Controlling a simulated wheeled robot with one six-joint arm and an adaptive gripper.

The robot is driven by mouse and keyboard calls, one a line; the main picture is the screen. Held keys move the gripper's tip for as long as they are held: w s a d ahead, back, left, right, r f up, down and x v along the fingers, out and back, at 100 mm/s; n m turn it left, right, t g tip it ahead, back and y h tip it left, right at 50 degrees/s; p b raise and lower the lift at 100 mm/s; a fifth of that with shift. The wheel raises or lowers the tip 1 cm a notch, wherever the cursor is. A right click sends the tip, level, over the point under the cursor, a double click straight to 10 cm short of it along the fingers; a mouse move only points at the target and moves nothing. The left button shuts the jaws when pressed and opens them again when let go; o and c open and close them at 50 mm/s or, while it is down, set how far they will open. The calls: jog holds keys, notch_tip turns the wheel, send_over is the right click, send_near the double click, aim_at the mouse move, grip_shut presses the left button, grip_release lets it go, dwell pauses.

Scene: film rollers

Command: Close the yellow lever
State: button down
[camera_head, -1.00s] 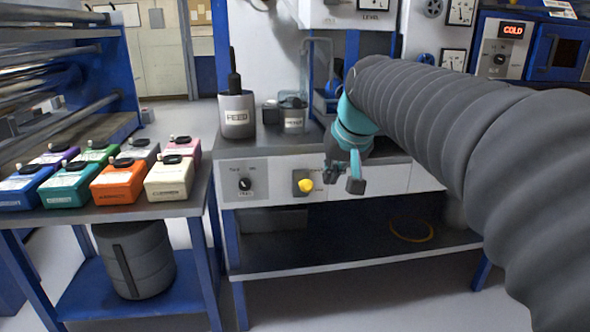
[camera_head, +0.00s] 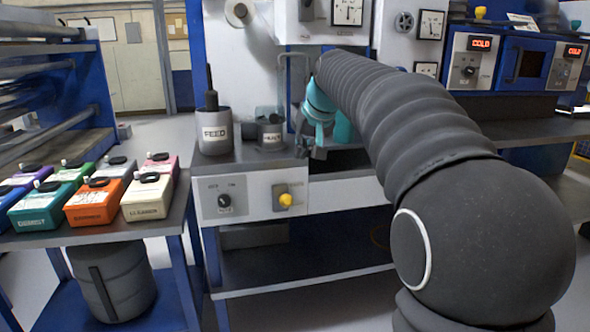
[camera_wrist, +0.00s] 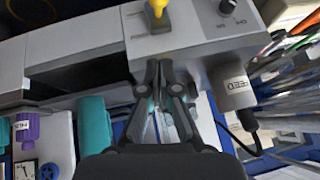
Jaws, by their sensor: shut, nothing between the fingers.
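The yellow lever (camera_head: 286,200) is a small knob on a grey plate on the front panel of the bench, right of a black dial.
The FEED canister (camera_head: 213,132) and a second labelled canister (camera_head: 269,130) stand on the bench close left of my gripper. Several coloured boxes (camera_head: 90,195) sit on the left table. Ovens (camera_head: 510,62) with COLD displays are at the right. Space before the panel is clear.

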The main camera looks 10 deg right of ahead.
send_over(290, 199)
jog(key=w, duration=0.1)
jog(key=f, duration=0.7)
jog(key=shift+w+d+f, duration=0.1)
jog(key=shift+d+f, duration=0.2)
jog(key=shift+d, duration=0.1)
jog(key=f, duration=0.3)
jog(key=shift+s+a+f, duration=0.25)
jog(key=shift+s+a, duration=0.05)
jog(key=shift+a, duration=0.05)
jog(key=shift+f, duration=0.2)
jog(key=shift+f+b, duration=0.15)
jog(key=shift+b, duration=0.3)
jog(key=shift+d+f+b, duration=0.1)
jog(key=shift+f+b, duration=0.1)
jog(key=shift+b, duration=0.15)
jog(key=shift+s+t+b, duration=0.3)
